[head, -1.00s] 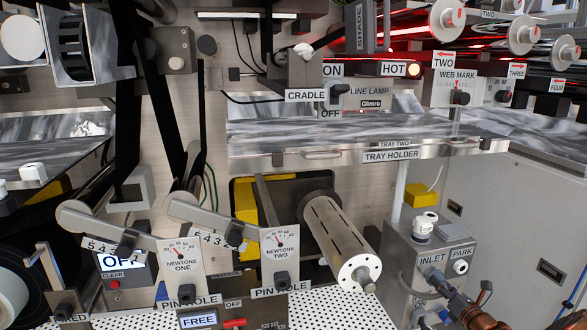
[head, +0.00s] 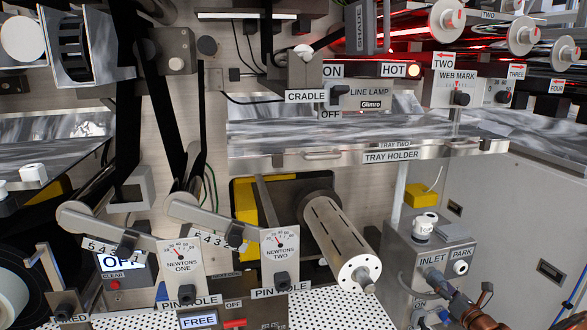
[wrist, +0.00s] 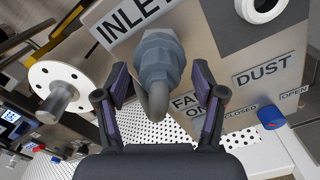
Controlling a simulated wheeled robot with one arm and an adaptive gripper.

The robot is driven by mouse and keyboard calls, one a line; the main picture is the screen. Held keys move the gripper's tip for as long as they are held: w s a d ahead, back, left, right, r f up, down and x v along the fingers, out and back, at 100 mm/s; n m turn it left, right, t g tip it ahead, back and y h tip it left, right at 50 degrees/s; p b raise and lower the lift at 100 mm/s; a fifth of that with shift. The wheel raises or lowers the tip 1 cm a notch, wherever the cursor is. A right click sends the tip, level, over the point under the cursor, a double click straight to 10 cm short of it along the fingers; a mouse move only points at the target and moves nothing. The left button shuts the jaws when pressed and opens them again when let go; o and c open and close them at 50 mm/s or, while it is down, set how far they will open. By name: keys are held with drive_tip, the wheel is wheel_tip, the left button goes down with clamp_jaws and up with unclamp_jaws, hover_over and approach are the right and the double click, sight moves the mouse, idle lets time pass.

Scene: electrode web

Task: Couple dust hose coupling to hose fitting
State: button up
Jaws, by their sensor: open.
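A grey box (head: 405,246) at the lower right of the head view carries INLET and PARK labels. A blue-grey fitting (head: 433,279) sticks out below INLET. In the wrist view a blue-grey hex-shaped piece (wrist: 158,57) stands below the INLET label, with a smooth grey bent end towards me. I cannot tell where hose fitting and coupling divide. My gripper (wrist: 158,72) is open, its dark purple-padded fingers on either side of this piece, with gaps visible. In the head view a brown jointed part (head: 468,312), perhaps my arm's end, hides the fitting's near end.
A white ring-shaped part (wrist: 262,8) and a blue knob (wrist: 271,116) by the DUST label lie close on the right. A roller with a white, holed end (head: 359,274) stands left of the box. The tray holder (head: 350,156) spans above. A perforated white surface (head: 335,310) lies below.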

drive_tip(key=p+v, duration=0.3)
drive_tip(key=v, duration=0.5)
drive_tip(key=shift+s, duration=0.3)
idle(0.4)
idle(1.6)
